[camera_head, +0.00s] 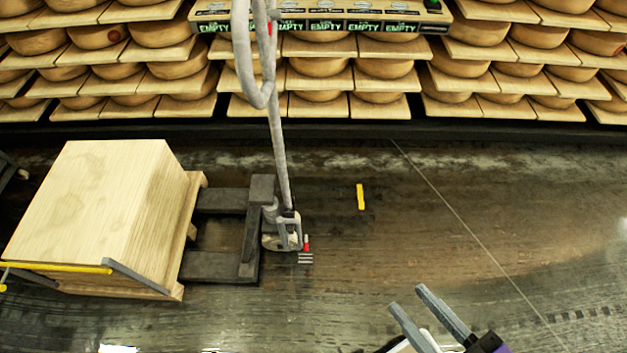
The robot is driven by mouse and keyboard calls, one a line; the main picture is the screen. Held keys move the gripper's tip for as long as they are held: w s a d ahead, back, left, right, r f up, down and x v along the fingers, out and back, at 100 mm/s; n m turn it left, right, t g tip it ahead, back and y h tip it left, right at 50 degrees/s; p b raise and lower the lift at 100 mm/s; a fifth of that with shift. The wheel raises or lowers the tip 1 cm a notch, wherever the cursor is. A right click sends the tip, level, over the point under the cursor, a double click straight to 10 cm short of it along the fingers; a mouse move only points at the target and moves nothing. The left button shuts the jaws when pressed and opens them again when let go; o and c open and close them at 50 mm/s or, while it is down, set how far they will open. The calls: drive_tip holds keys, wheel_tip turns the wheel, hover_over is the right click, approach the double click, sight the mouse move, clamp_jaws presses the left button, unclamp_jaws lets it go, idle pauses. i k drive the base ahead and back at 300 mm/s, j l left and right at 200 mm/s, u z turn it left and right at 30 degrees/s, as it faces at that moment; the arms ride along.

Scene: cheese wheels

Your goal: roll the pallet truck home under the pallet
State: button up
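The pallet truck (252,232) is dark grey and stands left of the picture's middle. Its two forks point left, and their far ends are hidden at the wooden pallet (192,215). Part of the forks shows bare between the pallet and the truck's upright end. Its pale handle (277,130) rises tall toward the shelves and ends in a loop.
A yellow mark (360,197) lies on the floor right of the truck. A yellow bar (60,267) crosses the block's front. The floor at right is clear.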

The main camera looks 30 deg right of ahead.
sight(278, 234)
drive_tip(key=l, duration=0.15)
drive_tip(key=i+j+z, duration=0.15)
drive_tip(key=j, duration=0.2)
drive_tip(key=i+j+z, duration=0.25)
drive_tip(key=i+j, duration=0.15)
drive_tip(key=j, duration=0.3)
drive_tip(key=i+j+z, duration=0.15)
drive_tip(key=j, duration=0.25)
drive_tip(key=i+j+z, duration=0.15)
drive_tip(key=j, duration=0.25)
drive_tip(key=i+j+z, duration=0.15)
drive_tip(key=j, duration=0.3)
drive_tip(key=k+l+z, duration=0.1)
drive_tip(key=k, duration=0.15)
drive_tip(key=k+l, duration=0.15)
drive_tip(key=k, duration=0.15)
drive_tip(key=z, duration=0.05)
